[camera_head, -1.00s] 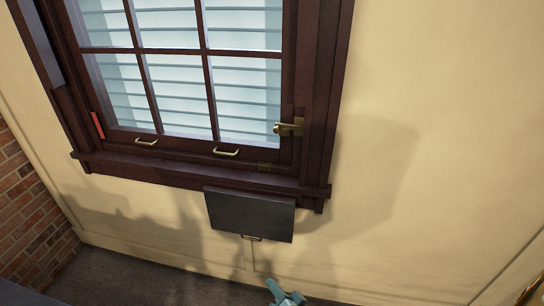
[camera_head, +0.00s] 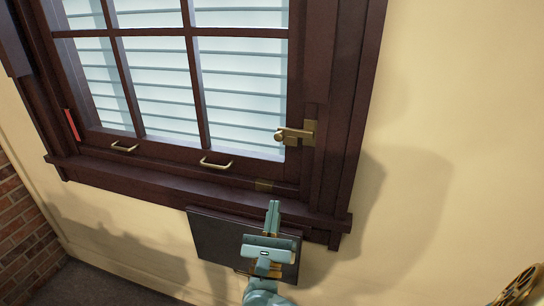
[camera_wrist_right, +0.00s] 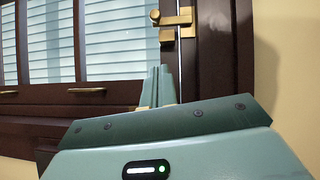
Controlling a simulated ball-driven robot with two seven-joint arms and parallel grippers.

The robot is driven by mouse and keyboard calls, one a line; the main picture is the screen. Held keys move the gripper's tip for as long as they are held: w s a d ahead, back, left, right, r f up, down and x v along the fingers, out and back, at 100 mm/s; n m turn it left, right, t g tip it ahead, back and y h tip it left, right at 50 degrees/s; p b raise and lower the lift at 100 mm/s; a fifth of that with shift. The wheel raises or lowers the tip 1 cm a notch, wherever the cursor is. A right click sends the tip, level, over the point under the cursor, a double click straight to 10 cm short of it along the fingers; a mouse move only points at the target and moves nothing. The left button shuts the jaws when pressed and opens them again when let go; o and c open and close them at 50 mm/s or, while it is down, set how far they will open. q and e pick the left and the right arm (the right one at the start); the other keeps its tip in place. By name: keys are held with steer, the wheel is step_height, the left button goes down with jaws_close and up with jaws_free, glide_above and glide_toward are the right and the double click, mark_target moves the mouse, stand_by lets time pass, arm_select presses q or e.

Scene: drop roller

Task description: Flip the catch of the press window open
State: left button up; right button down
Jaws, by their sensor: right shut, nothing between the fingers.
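The window (camera_head: 190,75) has a dark brown wooden frame and pale blinds behind its panes. Its brass catch (camera_head: 296,134) sits on the right side of the frame, with the lever lying sideways and its knob to the left. The catch also shows at the top of the right wrist view (camera_wrist_right: 172,20). My right gripper (camera_head: 273,208) is shut and empty, fingers pointing up, below the catch and apart from it in the picture. In the right wrist view its fingertips (camera_wrist_right: 160,70) show below the catch. My left gripper is out of view.
Two brass pull handles (camera_head: 216,163) are on the lower sash. The sill (camera_head: 140,193) juts out under the window. A dark panel (camera_head: 215,238) stands below it, partly behind my right gripper. The wall (camera_head: 450,130) to the right is bare.

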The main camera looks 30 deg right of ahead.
steer(key=p, duration=0.3)
glide_toward(294, 136)
steer(key=shift+w+r, duration=1.3)
steer(key=shift+w, duration=1.05)
arm_select(q)
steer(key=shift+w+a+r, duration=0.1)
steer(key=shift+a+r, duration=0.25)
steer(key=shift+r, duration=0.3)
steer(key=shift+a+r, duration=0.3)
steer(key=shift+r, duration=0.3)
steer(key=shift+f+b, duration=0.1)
steer(key=shift+b, duration=0.2)
arm_select(e)
steer(key=shift+h, duration=0.3)
